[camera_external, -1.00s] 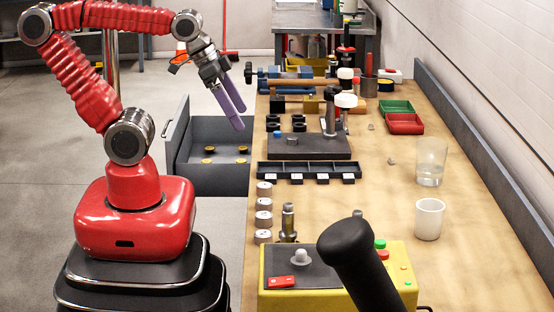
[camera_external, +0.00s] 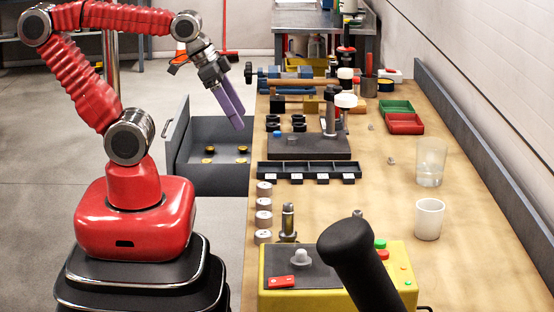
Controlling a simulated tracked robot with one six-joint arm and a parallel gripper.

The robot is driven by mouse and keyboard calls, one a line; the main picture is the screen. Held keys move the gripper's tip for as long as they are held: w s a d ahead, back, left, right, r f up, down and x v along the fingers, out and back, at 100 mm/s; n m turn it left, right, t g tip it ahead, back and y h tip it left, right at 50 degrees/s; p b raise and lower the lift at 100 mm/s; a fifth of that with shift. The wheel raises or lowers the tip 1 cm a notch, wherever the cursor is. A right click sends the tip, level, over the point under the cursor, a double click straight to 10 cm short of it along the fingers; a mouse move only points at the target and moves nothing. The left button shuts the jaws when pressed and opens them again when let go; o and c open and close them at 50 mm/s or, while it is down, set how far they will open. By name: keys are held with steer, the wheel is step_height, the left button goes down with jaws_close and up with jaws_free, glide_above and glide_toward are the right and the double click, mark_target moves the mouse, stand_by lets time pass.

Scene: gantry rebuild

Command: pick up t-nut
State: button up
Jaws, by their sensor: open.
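My gripper (camera_external: 237,125) has long purple fingers that point down and to the right. It hangs empty above the open grey drawer (camera_external: 210,188), left of the bench edge. The fingers overlap from this side, so the gap between them is hidden. No part is clearly recognisable as the t-nut. Small grey pieces lie on the bare bench top, one right of the black tray (camera_external: 391,161) and one farther back (camera_external: 371,127); they are too small to identify. Several round brass-coloured pieces (camera_external: 209,161) lie in the drawer.
The wooden bench (camera_external: 385,205) carries a dark plate (camera_external: 308,148), a black compartment tray (camera_external: 310,172), green and red bins (camera_external: 405,123), a glass (camera_external: 431,162), a white cup (camera_external: 429,219) and a yellow control box (camera_external: 345,262). The bench middle is mostly clear.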

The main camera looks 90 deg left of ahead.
steer(key=c, duration=0.9)
steer(key=shift+c, duration=0.2)
